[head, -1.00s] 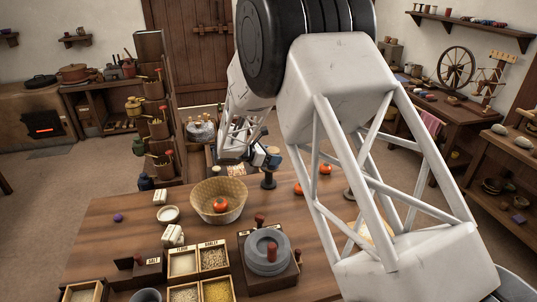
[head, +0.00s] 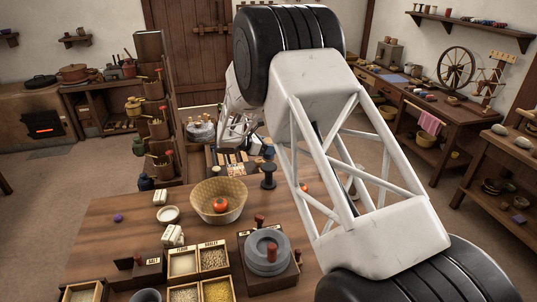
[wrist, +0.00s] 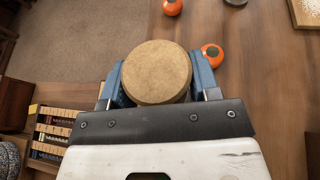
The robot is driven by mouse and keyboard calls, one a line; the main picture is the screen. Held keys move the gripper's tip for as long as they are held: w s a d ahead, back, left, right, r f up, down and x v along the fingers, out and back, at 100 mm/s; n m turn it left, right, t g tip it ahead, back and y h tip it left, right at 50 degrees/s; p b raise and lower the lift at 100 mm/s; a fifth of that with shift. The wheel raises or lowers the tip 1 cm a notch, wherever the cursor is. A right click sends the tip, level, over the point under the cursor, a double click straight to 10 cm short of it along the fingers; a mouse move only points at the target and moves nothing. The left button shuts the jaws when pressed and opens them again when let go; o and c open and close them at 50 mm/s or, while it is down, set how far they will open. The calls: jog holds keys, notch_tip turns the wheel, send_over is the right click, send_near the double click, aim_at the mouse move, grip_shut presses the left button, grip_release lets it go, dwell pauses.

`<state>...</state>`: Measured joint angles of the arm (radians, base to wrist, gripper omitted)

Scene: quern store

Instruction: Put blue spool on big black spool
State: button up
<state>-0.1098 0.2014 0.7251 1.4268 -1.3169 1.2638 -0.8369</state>
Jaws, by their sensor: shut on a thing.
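My gripper (wrist: 157,82) is shut on what I take to be the blue spool, whose round tan end (wrist: 157,72) faces the wrist camera. Its sides are hidden, and the fingers beside it are blue too. In the head view my gripper is small and partly behind my arm, above the table's far side. The big black spool (head: 268,176) stands upright on the table near its far edge, with nothing on it. The held spool is up and behind it in the picture, apart from it.
A woven basket (head: 218,200) with an orange-red fruit stands left of the black spool. Orange fruits (wrist: 211,53) lie on the table beside the held spool in the wrist view. A compartment rack (wrist: 52,132) lies lower left there. Grain boxes and a stone quern (head: 267,250) fill the front.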

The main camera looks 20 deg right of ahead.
jog(key=shift+f, duration=1.8)
jog(key=shift+f, duration=0.15)
jog(key=o, duration=0.9)
jog(key=shift+o, duration=0.2)
jog(key=shift+r, duration=0.2)
jog(key=v, duration=1.2)
